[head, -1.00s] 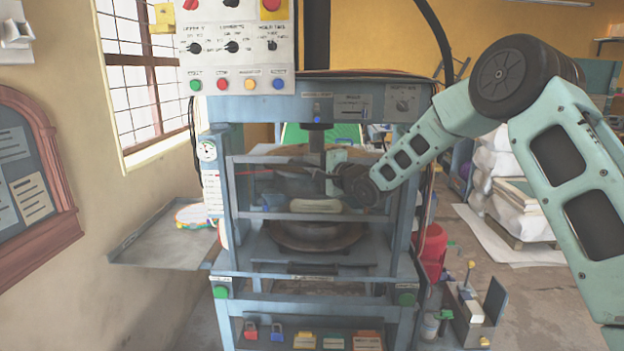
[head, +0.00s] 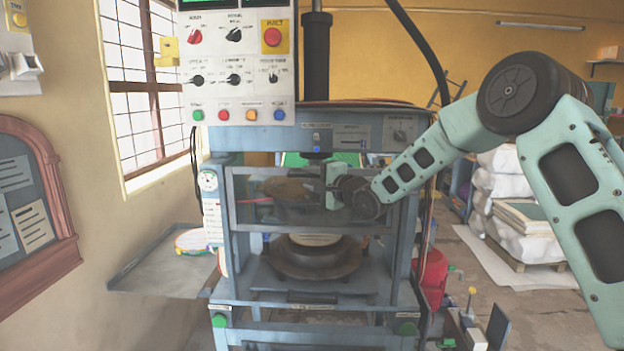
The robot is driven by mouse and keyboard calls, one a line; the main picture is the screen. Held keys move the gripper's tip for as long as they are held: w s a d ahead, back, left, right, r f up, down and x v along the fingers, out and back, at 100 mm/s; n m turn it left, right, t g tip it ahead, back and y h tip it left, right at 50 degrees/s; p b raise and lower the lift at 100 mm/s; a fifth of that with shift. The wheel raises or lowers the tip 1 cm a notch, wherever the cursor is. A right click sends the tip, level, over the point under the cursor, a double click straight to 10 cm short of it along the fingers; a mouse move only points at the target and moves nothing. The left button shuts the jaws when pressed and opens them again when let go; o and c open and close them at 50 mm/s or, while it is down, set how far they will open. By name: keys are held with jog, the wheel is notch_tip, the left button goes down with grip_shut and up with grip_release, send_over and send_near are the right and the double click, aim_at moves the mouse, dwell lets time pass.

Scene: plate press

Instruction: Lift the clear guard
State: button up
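The clear guard (head: 275,229) is a see-through panel in a grey-blue frame across the front of the press. It stands raised enough that its bottom bar is above the lower platen (head: 315,262), leaving an open gap beneath it. My gripper (head: 328,187) is in front of the right half of the guard, close to it. Its fingertips are small and blend with the machine behind, so I cannot tell whether they are shut on any part of the guard. A pale round item (head: 315,239) sits on the platen below the guard.
A control box (head: 237,75) hangs at the upper left, above the press frame (head: 290,138). A side tray (head: 155,275) juts out at left. A red bucket (head: 432,270) and a small stand (head: 475,330) are at right.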

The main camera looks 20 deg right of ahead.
jog(key=b+v, duration=0.4)
jog(key=v, duration=1.3)
jog(key=shift+s, duration=0.2)
jog(key=s+a+f+n+g+h, duration=0.4)
jog(key=s+a+f+n+g, duration=0.3)
jog(key=s+a+f+n, duration=0.4)
jog(key=s+a+f+n+g+h, duration=0.1)
jog(key=s+n+g, duration=0.3)
jog(key=s, duration=1)
jog(key=s+a+f+n+g+h, duration=0.2)
jog(key=s+n+g, duration=0.3)
jog(key=s, duration=0.9)
jog(key=shift+a+f+h, duration=0.25)
jog(key=shift+f+h, duration=0.05)
jog(key=shift+f, duration=0.35)
